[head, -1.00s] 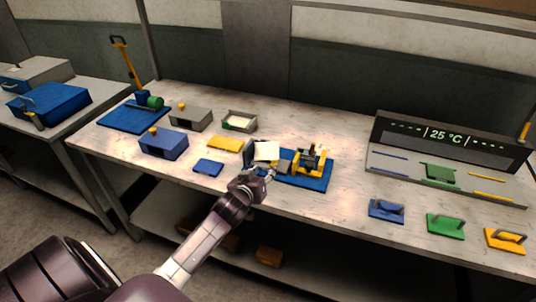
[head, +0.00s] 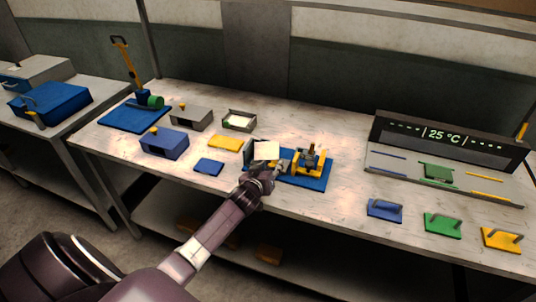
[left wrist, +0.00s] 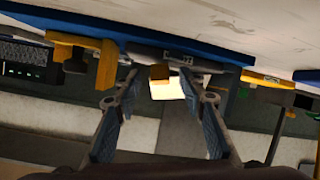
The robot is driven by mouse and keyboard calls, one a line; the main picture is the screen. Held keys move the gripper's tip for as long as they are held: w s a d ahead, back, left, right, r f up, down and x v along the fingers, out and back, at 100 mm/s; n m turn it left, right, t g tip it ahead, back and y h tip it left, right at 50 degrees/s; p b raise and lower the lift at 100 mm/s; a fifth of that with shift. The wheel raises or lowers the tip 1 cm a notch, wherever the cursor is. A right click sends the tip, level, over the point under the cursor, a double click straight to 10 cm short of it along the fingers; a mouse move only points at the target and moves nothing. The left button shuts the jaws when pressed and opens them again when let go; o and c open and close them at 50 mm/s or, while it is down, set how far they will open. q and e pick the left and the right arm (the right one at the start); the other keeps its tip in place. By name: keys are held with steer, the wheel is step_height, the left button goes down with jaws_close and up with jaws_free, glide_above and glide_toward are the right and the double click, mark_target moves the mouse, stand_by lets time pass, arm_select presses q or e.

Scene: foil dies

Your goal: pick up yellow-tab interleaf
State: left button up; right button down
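My right gripper is not in view.
A yellow-and-black press fixture (head: 309,160) stands on the blue mat (head: 312,184), right of my gripper. A yellow plate (head: 226,143) and blue plate (head: 208,167) lie left. Blue, green and yellow handled plates (head: 443,225) lie right. The table between is clear.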

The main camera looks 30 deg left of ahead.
arm_select(q)
steer(key=shift+c, duration=0.6)
steer(key=c, duration=0.8)
